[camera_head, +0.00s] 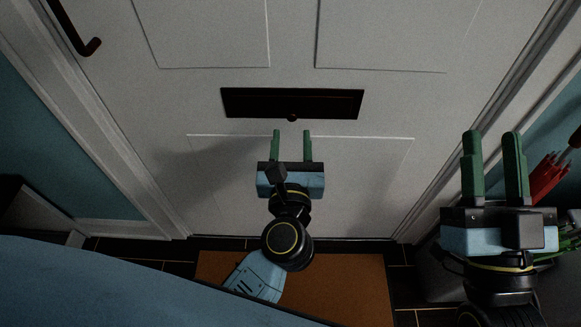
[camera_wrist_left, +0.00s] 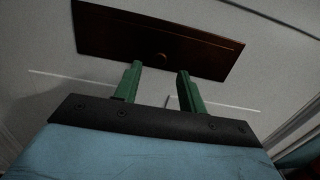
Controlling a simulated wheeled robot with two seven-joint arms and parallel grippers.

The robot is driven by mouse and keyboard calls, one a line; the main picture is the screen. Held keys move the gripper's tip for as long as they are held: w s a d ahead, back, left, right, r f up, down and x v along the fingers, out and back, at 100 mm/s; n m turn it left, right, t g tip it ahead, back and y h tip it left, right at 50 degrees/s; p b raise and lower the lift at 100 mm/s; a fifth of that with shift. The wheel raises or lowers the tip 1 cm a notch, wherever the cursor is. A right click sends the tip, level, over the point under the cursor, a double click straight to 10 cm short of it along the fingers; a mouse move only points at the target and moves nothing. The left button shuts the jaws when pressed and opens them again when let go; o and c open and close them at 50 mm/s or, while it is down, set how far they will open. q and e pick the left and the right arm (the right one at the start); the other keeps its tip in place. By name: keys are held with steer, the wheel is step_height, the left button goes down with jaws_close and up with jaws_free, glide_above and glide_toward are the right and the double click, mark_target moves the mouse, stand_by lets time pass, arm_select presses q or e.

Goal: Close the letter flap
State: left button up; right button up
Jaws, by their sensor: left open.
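The letter flap (camera_head: 260,102) is a dark, wide plate with a small round knob at its lower middle, set in the white door. In the left wrist view the flap (camera_wrist_left: 120,32) looks dark brown, with the knob near its centre. I cannot tell for sure whether it is raised or flat. My left gripper (camera_head: 291,146) is open and empty, just below the flap, with its green fingers pointing up towards it. They also show in the left wrist view (camera_wrist_left: 158,82), apart from the knob. My right gripper (camera_head: 493,152) is open and empty at the right, away from the flap.
The white door (camera_head: 225,185) has raised panels and a dark handle (camera_head: 88,45) at upper left. An orange-brown mat (camera_head: 350,285) lies on dark floor tiles at its foot. Red (camera_head: 548,178) and green items stand at the right, behind my right gripper.

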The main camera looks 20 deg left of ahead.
arm_select(q)
steer(key=v, duration=0.8)
steer(key=shift+p, duration=0.3)
steer(key=shift+s, duration=0.2)
